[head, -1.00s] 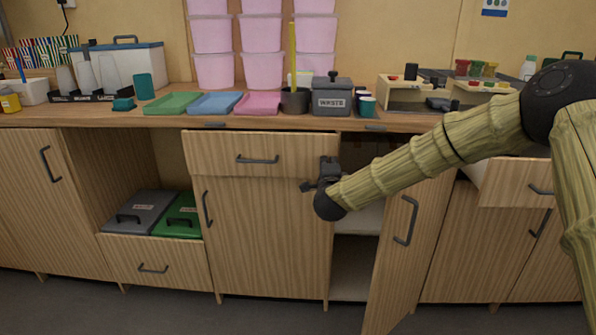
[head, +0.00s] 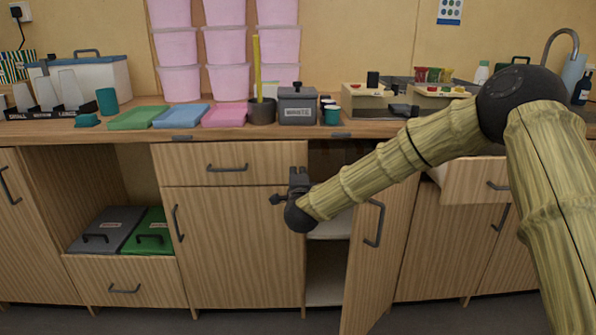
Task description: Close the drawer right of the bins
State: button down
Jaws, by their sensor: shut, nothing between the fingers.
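The drawer right of the bins (head: 203,172) has a striped wooden front and a dark bar handle (head: 227,168). It sits under the worktop, above a shut cupboard door. Its front looks to stand slightly proud of that door; how far is hard to tell. The grey bin (head: 106,222) and green bin (head: 150,224) are in the low pull-out to its left. My gripper (head: 298,172) is shut and empty, at the drawer front's right end. Contact with the front cannot be made out.
A cupboard door (head: 378,260) stands open below my forearm, showing shelves. Another drawer (head: 472,184) is pulled out at the right. The worktop (head: 255,130) carries trays, a waste box (head: 297,106) and pink tubs (head: 228,83). The floor in front is barely visible.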

jog(key=s+p, duration=0.1)
jog(key=s, duration=0.9)
jog(key=s+d+f+n+g+y, duration=0.1)
jog(key=s+d+f+n+g, duration=0.15)
jog(key=s+f, duration=0.45)
jog(key=s+d+f+n+g, duration=0.1)
jog(key=s+f+n+g, duration=0.15)
jog(key=f, duration=0.85)
jog(key=s+d+f+n+g+y, duration=0.1)
jog(key=s+f+n+g, duration=0.3)
jog(key=f, duration=0.6)
jog(key=s+d+f+n+g, duration=0.1)
jog(key=s+d+f, duration=0.2)
jog(key=s+f, duration=0.3)
jog(key=s+d+f+n+g+h, duration=0.15)
jog(key=s+d+f, duration=0.3)
jog(key=s, duration=0.45)
jog(key=s+d+f+n+g, duration=0.2)
jog(key=s+f, duration=0.3)
jog(key=s, duration=0.2)
jog(key=s+d+f+n+g+h, duration=0.1)
jog(key=s+d+f+n+g, duration=0.1)
jog(key=s+d, duration=0.5)
jog(key=s+d+f+n+g, duration=0.1)
jog(key=s+d+f+g, duration=0.1)
jog(key=s, duration=0.9)
notch_tip(320, 180, up, 25)
jog(key=p, duration=2.4)
jog(key=shift+s+d+f+p, duration=0.2)
jog(key=shift+p, duration=0.15)
